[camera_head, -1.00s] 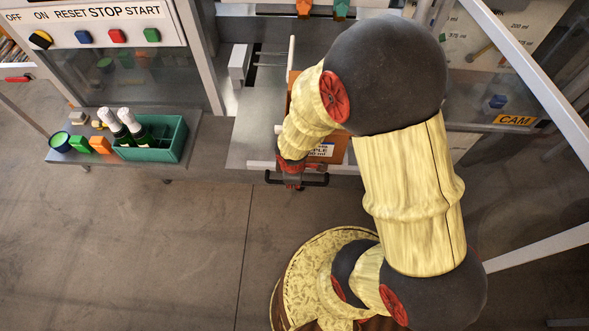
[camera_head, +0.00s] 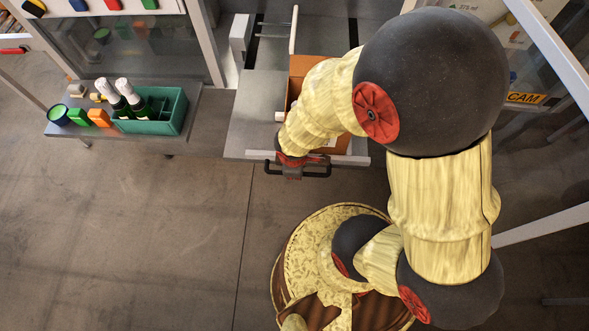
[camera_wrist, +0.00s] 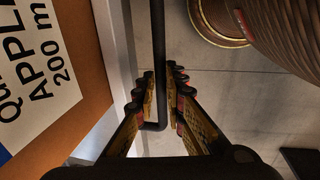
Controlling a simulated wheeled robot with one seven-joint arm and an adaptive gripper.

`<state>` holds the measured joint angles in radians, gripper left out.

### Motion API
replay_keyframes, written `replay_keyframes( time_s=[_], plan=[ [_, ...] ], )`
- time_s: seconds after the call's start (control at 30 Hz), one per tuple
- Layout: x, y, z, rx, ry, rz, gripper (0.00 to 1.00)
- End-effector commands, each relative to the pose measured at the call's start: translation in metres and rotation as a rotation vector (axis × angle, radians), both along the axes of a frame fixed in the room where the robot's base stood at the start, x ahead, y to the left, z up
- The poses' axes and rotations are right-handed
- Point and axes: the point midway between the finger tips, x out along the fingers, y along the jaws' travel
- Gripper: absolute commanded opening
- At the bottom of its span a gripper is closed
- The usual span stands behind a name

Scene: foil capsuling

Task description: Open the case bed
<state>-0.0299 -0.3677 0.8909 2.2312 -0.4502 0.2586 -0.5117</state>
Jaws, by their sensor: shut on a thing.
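The case bed (camera_head: 245,125) is a grey metal slab under the machine, with a black bar handle (camera_head: 318,173) on its front edge. An orange-brown case (camera_head: 305,66) stands on it, partly hidden by my arm. My gripper (camera_head: 291,170) is at the handle. In the wrist view my gripper (camera_wrist: 162,88) has its fingers on both sides of the dark handle bar (camera_wrist: 158,45), shut on it. The case's side with a printed white label (camera_wrist: 35,60) shows left of the fingers. My arm hides the bed's right part in the head view.
A machine frame post (camera_head: 545,45) stands at right. The concrete floor (camera_head: 150,230) left of my base is clear.

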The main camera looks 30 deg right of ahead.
Motion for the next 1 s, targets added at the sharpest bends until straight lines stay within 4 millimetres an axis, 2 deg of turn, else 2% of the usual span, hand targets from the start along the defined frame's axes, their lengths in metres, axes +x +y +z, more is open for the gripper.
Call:
replay_keyframes(
  time_s=[0.33,0.77,1.0],
  plan=[
    [0.001,0.0,0.0,-0.001,-0.001,0.0,0.3],
    [0.002,0.0,0.002,0.0,-0.004,0.0,0.3],
    [0.0,0.002,0.023,0.0,-0.007,0.001,0.3]
  ],
)
